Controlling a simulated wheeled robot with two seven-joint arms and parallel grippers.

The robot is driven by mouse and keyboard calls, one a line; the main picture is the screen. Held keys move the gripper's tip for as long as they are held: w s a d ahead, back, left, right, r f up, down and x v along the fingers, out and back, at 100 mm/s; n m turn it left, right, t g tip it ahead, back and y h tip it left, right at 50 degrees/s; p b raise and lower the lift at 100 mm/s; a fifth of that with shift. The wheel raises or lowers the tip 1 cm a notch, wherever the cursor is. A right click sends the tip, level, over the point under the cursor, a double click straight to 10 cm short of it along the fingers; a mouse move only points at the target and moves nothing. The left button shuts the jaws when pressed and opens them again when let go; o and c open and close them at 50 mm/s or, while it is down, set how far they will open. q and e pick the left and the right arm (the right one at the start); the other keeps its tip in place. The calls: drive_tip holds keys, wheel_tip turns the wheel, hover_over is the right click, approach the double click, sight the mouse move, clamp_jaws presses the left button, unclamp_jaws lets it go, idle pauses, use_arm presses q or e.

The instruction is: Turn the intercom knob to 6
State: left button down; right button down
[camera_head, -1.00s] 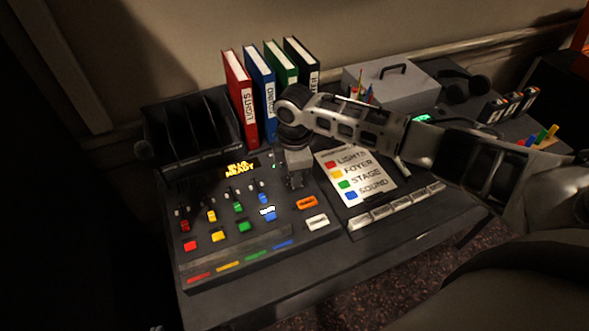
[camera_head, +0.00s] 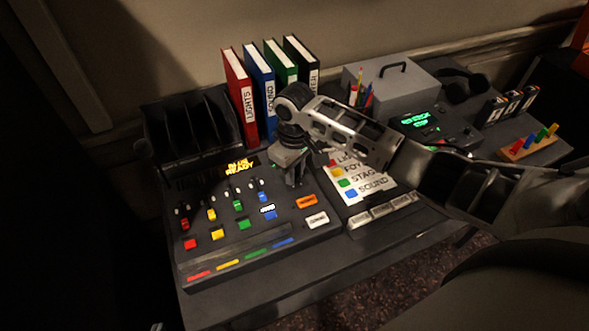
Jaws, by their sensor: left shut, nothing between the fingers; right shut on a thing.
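The mixing desk panel (camera_head: 200,268) has faders, coloured buttons and a lit yellow display (camera_head: 241,167). My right gripper (camera_head: 293,182) points down at the upper right of this panel, its arm coming in from the right. Its fingers are shut on a small knob at the panel surface. The gripper hides the knob, so its pointer and any numbers around it cannot be read. My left gripper is not visible.
Binders (camera_head: 238,98) stand close behind my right gripper. A label card (camera_head: 366,184) lies partly under my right forearm. A device with a green display (camera_head: 413,121), a grey box (camera_head: 398,85), headphones (camera_head: 468,88) and a peg block (camera_head: 530,146) are farther right.

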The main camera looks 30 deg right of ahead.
drive_tip(key=m, duration=0.4)
drive_tip(key=shift+m, duration=0.3)
drive_tip(key=m, duration=0.4)
drive_tip(key=shift+r+m, duration=0.1)
drive_tip(key=shift+m, duration=0.2)
drive_tip(key=m, duration=0.4)
drive_tip(key=shift+m, duration=0.3)
drive_tip(key=shift+w+m, duration=0.1)
drive_tip(key=shift+m, duration=2.1)
drive_tip(key=c, duration=1.3)
unclamp_jaws()
